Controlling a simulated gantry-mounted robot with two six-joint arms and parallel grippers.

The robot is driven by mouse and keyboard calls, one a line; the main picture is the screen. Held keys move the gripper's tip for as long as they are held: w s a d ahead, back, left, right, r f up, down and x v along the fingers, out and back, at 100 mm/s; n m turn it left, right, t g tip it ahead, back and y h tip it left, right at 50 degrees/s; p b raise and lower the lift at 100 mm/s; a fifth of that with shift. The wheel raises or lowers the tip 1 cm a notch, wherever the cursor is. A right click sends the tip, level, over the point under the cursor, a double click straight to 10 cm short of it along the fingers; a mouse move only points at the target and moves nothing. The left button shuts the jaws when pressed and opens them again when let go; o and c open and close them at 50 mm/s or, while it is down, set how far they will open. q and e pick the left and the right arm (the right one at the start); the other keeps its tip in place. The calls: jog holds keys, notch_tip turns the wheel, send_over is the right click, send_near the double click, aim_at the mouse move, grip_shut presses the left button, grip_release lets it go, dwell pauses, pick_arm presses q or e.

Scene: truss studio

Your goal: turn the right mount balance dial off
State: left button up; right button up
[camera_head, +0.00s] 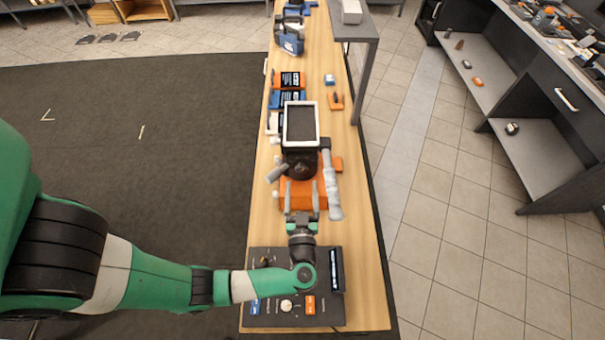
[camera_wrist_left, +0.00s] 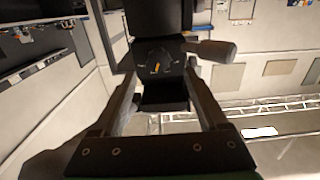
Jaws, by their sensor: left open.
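A black camera mount (camera_head: 300,165) carries a white-framed screen (camera_head: 301,124) and stands on an orange base (camera_head: 285,195). In the left wrist view a round dark dial (camera_wrist_left: 157,66) with a small orange pointer mark sits on the mount's face. The pointer is slightly tilted; its label is too small to read. My left gripper (camera_head: 302,188) is open and faces the mount. In the left wrist view its fingers (camera_wrist_left: 160,85) reach to either side of the area below the dial, with nothing between them. I cannot tell whether they touch the mount. My right gripper is not in view.
A grey handle (camera_head: 332,185) sticks out along the mount's right side. A black control panel (camera_head: 262,318) lies under my left arm at the near end of the narrow wooden table (camera_head: 362,270). Blue and orange cases (camera_head: 288,80) sit farther back.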

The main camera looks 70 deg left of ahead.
aim_at(301, 170)
pick_arm(q)
jog(key=x, duration=0.5)
grip_shut()
